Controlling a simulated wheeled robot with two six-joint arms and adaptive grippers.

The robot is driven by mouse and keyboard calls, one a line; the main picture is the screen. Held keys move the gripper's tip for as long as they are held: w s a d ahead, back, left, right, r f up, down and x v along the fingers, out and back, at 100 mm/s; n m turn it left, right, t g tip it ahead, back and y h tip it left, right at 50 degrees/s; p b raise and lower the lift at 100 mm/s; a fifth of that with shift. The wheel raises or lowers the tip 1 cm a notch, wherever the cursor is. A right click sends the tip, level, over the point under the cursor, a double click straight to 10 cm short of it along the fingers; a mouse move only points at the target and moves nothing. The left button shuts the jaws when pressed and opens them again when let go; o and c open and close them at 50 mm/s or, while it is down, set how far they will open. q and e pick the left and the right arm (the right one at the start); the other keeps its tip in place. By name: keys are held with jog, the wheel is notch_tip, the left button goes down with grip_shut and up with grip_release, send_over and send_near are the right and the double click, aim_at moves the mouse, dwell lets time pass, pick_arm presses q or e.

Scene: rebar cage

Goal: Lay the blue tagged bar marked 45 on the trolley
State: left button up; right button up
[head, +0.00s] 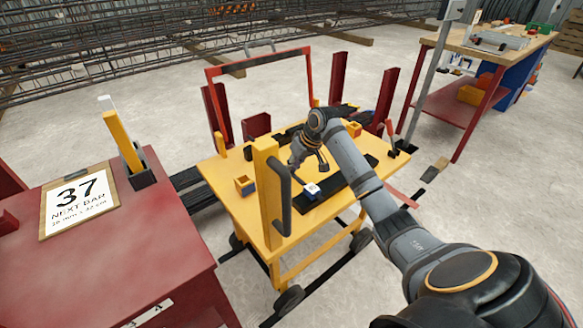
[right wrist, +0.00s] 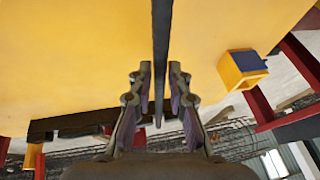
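The yellow trolley (head: 225,170) stands in the middle of the head view. My right gripper (head: 308,166) reaches down over its top. In the right wrist view a thin dark bar (right wrist: 161,50) runs between the fingers of my right gripper (right wrist: 160,88), with narrow gaps seeming to remain on both sides. The bar is mostly hidden in the head view, and I cannot tell whether it touches the trolley. My left gripper is out of view.
A board reading "37 NEXT BAR" (head: 78,200) lies on the red table (head: 130,255) at left, beside a holder (head: 140,175). A yellow post with a dark handle (head: 268,190) rises at the trolley's near side. A workbench (head: 470,45) stands back right.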

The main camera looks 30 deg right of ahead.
jog(key=shift+o, duration=1.4)
jog(key=shift+r, duration=0.1)
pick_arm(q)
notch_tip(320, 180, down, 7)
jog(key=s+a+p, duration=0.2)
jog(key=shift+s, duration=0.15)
pick_arm(e)
jog(key=v, duration=1.2)
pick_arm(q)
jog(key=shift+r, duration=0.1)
